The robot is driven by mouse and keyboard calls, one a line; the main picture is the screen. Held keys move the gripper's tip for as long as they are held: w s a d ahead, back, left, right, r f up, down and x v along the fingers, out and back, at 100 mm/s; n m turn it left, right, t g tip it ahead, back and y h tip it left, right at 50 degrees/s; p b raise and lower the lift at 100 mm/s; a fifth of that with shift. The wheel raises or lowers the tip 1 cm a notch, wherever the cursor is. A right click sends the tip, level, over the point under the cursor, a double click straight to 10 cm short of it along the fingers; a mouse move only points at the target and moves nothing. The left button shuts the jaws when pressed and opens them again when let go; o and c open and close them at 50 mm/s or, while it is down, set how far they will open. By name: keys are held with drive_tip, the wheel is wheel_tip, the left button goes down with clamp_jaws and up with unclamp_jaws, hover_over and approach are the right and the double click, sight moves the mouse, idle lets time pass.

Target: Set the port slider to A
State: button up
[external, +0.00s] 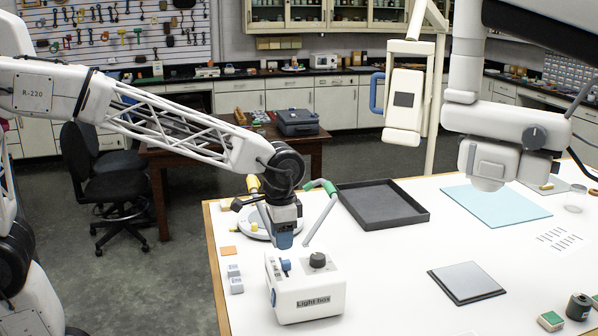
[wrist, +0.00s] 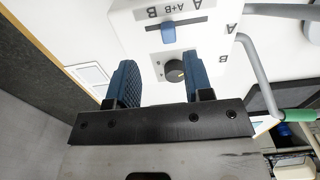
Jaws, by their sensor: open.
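The white light box (external: 305,292) stands near the table's front left edge, its name on its front. In the wrist view its top (wrist: 130,32) carries a slot labelled B, A+B and A. The blue port slider (wrist: 168,33) sits around the middle of the slot, by A+B; it also shows in the external view (external: 286,266). A dark round knob (wrist: 175,71) is beside the slot. My gripper (external: 284,241) is above the box, pointing down. In the wrist view its blue fingers (wrist: 160,61) are open and apart, with nothing held. Its height over the slider is unclear.
A black tray (external: 383,207) lies behind the box. Green-handled (external: 322,186) and yellow-handled rods rise behind my gripper. A grey square plate (external: 466,282) and a light-blue mat (external: 495,205) lie to the right. White table is bare between box and plate.

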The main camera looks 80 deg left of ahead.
sight(289, 261)
drive_tip(key=shift+w+a+f, duration=0.1)
drive_tip(key=shift+w+a, duration=0.2)
drive_tip(key=shift+w, duration=0.2)
drive_tip(key=shift+w+a+f, duration=0.1)
drive_tip(key=shift+w+a, duration=0.15)
drive_tip(key=shift+w, duration=0.25)
drive_tip(key=shift+f, duration=3.9)
drive_tip(key=shift+c, duration=0.3)
clamp_jaws()
